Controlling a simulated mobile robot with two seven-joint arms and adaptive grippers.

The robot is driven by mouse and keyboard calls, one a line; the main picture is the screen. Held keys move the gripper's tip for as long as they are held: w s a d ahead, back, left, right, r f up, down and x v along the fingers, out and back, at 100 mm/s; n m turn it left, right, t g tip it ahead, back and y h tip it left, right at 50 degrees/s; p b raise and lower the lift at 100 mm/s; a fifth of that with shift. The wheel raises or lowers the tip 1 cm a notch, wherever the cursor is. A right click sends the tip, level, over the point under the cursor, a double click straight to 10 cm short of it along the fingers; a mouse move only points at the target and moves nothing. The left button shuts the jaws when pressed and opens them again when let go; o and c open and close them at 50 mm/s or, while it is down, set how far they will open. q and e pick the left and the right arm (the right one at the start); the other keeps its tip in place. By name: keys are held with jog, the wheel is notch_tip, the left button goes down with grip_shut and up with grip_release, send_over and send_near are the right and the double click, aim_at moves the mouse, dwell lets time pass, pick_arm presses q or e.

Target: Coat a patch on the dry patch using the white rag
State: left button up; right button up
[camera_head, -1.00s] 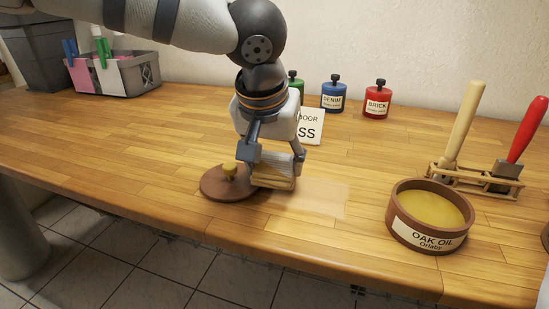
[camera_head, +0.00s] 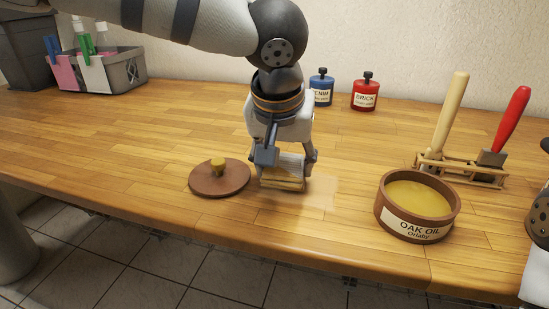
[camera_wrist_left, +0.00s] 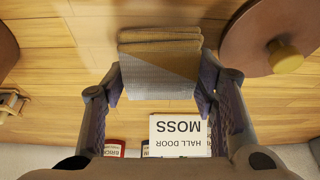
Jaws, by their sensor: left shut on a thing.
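The white rag (camera_head: 282,172) is a folded pad, pale with a tan part along its lower edge. In the left wrist view the rag (camera_wrist_left: 160,65) is grey-white on one side and tan on the other. My left gripper (camera_head: 285,162) is shut on it and points down at the bench. The rag appears to touch the wood. The dry patch (camera_head: 322,192) is a paler area of the bench top, partly hidden under and behind the rag. The gripper is over its left part. My right gripper is not seen; only part of my right arm shows at the right edge.
A brown lid with a knob (camera_head: 219,181) lies just left of the rag. An oak oil bowl (camera_head: 378,208) stands to the right. A rack (camera_head: 428,166) holds two handled tools. Blue (camera_head: 321,88) and red (camera_head: 365,94) pots and a MOSS card (camera_wrist_left: 180,136) stand behind.

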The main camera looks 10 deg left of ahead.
pick_arm(q)
jog(key=shift+s+d+f, duration=0.1)
jog(key=shift+d+f, duration=0.1)
jog(key=shift+d, duration=2.1)
jog(key=shift+s+d+f, duration=0.1)
jog(key=shift+d+f, duration=0.05)
jog(key=shift+d, duration=2.1)
jog(key=shift+w+a+f, duration=0.1)
jog(key=shift+a, duration=2.05)
jog(key=shift+w+a+f, duration=0.1)
jog(key=shift+w+a, duration=0.05)
jog(key=shift+a, duration=2)
jog(key=shift+w+a+f, duration=0.1)
jog(key=shift+a, duration=2.05)
jog(key=shift+w+d+r, duration=0.1)
jog(key=shift+w+d, duration=0.05)
jog(key=shift+w, duration=0.25)
jog(key=shift+s+d, duration=0.15)
jog(key=shift+d, duration=3)
jog(key=shift+s+d, duration=0.1)
jog(key=shift+d, duration=3.05)
jog(key=shift+a, duration=1.75)
jog(key=shift+w+a, duration=0.15)
jog(key=shift+a, duration=4.6)
jog(key=shift+d, duration=0.1)
